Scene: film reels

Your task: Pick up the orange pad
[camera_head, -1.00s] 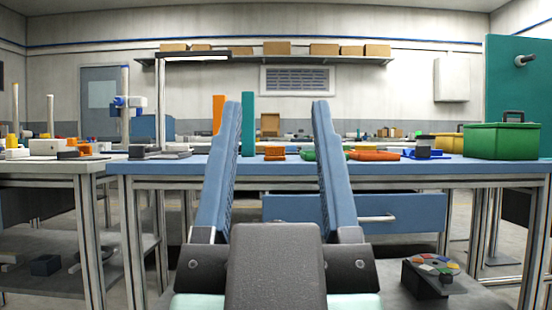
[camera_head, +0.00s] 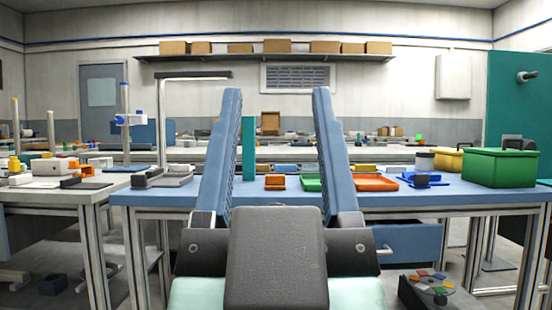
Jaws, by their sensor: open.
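My gripper (camera_head: 277,92) is open and empty, its two blue fingers upright in the middle of the view. Which orange thing is the pad is not certain. A round disc (camera_head: 430,285) with several small coloured pads, some of them orange or red, sits low at the bottom right, below the tabletop. A small orange block-like piece (camera_head: 275,183) lies on the blue table between my fingers in the picture, farther off. A flat orange tray (camera_head: 375,184) lies on the table just right of my right finger. My gripper touches none of them.
The blue table (camera_head: 470,198) spans the view ahead, with a blue drawer (camera_head: 405,240) under it. A cluttered grey table (camera_head: 45,195) is at left.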

